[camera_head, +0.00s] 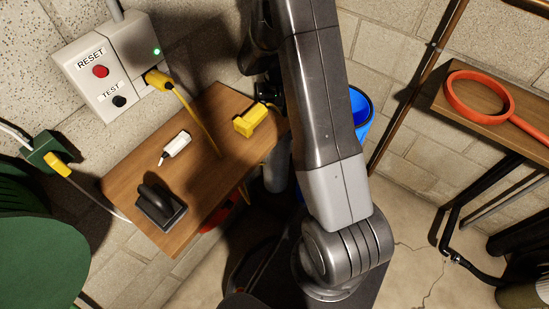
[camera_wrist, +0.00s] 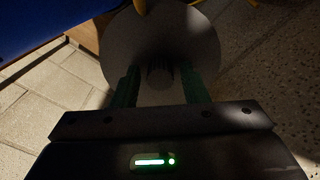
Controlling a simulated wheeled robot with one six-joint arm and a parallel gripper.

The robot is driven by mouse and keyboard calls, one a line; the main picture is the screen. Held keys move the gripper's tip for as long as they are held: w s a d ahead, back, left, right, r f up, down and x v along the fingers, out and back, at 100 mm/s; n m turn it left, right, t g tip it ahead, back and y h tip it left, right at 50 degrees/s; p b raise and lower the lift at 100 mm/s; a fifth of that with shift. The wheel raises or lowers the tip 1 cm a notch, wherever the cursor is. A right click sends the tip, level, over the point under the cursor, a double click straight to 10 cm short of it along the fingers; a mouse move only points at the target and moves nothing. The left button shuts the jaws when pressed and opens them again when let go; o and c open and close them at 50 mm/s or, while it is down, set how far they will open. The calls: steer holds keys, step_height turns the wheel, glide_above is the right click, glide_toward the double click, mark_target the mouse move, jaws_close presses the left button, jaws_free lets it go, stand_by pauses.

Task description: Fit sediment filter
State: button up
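In the wrist view my gripper (camera_wrist: 160,82) has two dark green fingers standing apart. A round grey disc (camera_wrist: 160,35) lies beyond them, with a small ribbed knob (camera_wrist: 160,78) at its lower middle between the fingers. Gaps seem to show on both sides of the knob, but the picture is dark. I cannot tell whether this disc is the sediment filter or part of its housing. In the head view my arm hides my gripper. A blue rounded object (camera_head: 361,108), possibly a housing or bucket, shows partly behind my arm.
A wooden shelf (camera_head: 205,125) holds a yellow plug (camera_head: 250,120), a white marker-like item (camera_head: 175,149) and a black handled block (camera_head: 161,208). A red ring wrench (camera_head: 482,95) lies on the right shelf. A RESET/TEST outlet box (camera_head: 100,78) and cords are at left. Some floor is clear at lower right.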

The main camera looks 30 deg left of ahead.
steer(key=shift+r, duration=0.1)
steer(key=c, duration=0.8)
step_height(320, 180, up, 52)
steer(key=p, duration=2.1)
steer(key=shift+f+p, duration=0.25)
steer(key=shift+p, duration=0.05)
steer(key=shift+c, duration=0.2)
